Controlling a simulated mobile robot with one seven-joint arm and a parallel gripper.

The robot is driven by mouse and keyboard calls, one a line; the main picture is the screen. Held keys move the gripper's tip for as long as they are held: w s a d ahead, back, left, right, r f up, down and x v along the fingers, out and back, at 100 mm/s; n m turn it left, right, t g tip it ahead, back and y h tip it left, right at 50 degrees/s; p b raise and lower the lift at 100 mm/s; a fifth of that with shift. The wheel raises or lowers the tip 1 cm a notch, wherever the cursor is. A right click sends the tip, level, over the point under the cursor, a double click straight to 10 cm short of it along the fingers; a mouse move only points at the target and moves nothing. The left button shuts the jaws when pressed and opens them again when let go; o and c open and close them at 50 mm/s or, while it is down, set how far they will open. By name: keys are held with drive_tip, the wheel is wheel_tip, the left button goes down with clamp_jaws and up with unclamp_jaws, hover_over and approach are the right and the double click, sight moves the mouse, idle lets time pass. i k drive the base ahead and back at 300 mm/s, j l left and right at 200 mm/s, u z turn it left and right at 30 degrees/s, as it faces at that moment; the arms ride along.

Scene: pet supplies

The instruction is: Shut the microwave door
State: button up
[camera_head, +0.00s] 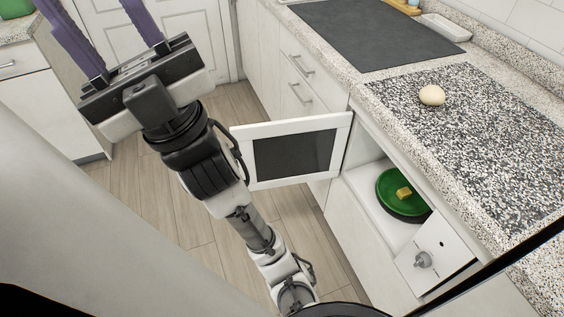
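The microwave door (293,151) is white with a dark window. It stands swung wide open, out to the left from the microwave (362,183) built in under the counter. Inside the microwave is a green plate (385,203) with a small yellow block (404,193) on it. The microwave's white front panel with a knob (423,260) is at the lower right. My gripper (106,22) is at the upper left with its two purple fingers well apart and nothing seen between them. The fingertips are cut off by the top edge. My wrist is close to the door's left edge in the picture; I cannot tell whether they touch.
A speckled countertop (355,98) runs along the right, with a pale round item (432,95), a dark cooktop (375,32) and a white dish (446,27). Drawers with handles (302,63) lie beyond the door. The wooden floor (190,225) is clear.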

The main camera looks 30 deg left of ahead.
sight(295, 150)
drive_tip(key=k, duration=0.85)
drive_tip(key=z, duration=0.35)
drive_tip(key=k+z, duration=0.15)
drive_tip(key=z, duration=0.25)
drive_tip(key=l+z, duration=0.1)
drive_tip(key=z, duration=0.25)
drive_tip(key=j+z, duration=0.1)
drive_tip(key=z, duration=0.25)
drive_tip(key=j+z, duration=0.1)
drive_tip(key=z, duration=0.3)
drive_tip(key=k+z, duration=0.1)
drive_tip(key=z, duration=0.25)
drive_tip(key=k+j, duration=0.25)
drive_tip(key=j, duration=0.35)
drive_tip(key=k+j, duration=0.2)
drive_tip(key=j, duration=0.4)
drive_tip(key=k+j, duration=0.25)
drive_tip(key=j, duration=0.35)
drive_tip(key=k+j, duration=0.25)
drive_tip(key=j, duration=0.35)
drive_tip(key=k+j, duration=0.2)
drive_tip(key=j, duration=0.45)
drive_tip(key=k+j, duration=0.25)
drive_tip(key=j, duration=0.35)
drive_tip(key=k+j, duration=0.25)
drive_tip(key=j, duration=0.35)
drive_tip(key=k+j, duration=0.25)
drive_tip(key=j, duration=0.35)
